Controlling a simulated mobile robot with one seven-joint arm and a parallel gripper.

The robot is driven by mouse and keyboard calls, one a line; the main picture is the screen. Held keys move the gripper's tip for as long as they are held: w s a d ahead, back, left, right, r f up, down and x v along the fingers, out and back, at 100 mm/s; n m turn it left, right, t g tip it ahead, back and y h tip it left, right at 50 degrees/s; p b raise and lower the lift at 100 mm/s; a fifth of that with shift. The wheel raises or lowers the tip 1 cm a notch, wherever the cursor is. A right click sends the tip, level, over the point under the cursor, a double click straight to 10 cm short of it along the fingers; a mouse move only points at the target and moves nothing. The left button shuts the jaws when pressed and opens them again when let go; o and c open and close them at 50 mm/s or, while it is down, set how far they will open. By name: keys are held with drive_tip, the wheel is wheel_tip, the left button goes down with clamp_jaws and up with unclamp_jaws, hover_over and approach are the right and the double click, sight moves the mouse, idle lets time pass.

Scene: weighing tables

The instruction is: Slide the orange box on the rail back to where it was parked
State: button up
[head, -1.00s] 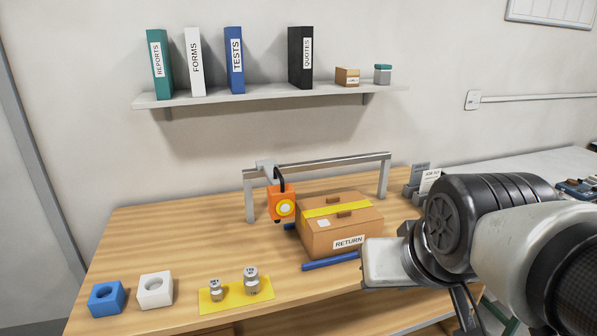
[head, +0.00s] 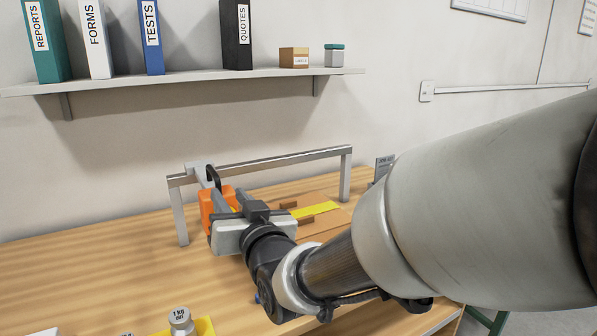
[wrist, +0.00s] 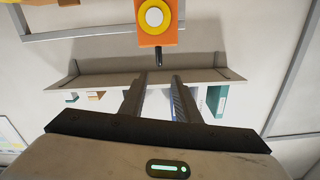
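The orange box (head: 216,203) hangs from the grey rail (head: 280,160) near its left end, by a dark curved hook (head: 213,176). My gripper (head: 232,197) is right in front of the box and hides part of it in the head view. In the upside-down wrist view, the orange box (wrist: 157,32) with its yellow round dial shows at the top, beyond the fingertips. The gripper (wrist: 158,80) has its two fingers apart with nothing held between them. Whether a finger touches the box or hook cannot be told.
The cardboard box (head: 322,222) with yellow tape stands under the rail, partly hidden by my arm. A metal weight (head: 181,321) stands on a yellow mat (head: 205,326) at the front. A shelf (head: 190,83) with binders is on the wall. The left table is clear.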

sight(213, 170)
drive_tip(key=x, duration=1.4)
drive_tip(key=shift+w, duration=0.35)
clamp_jaws()
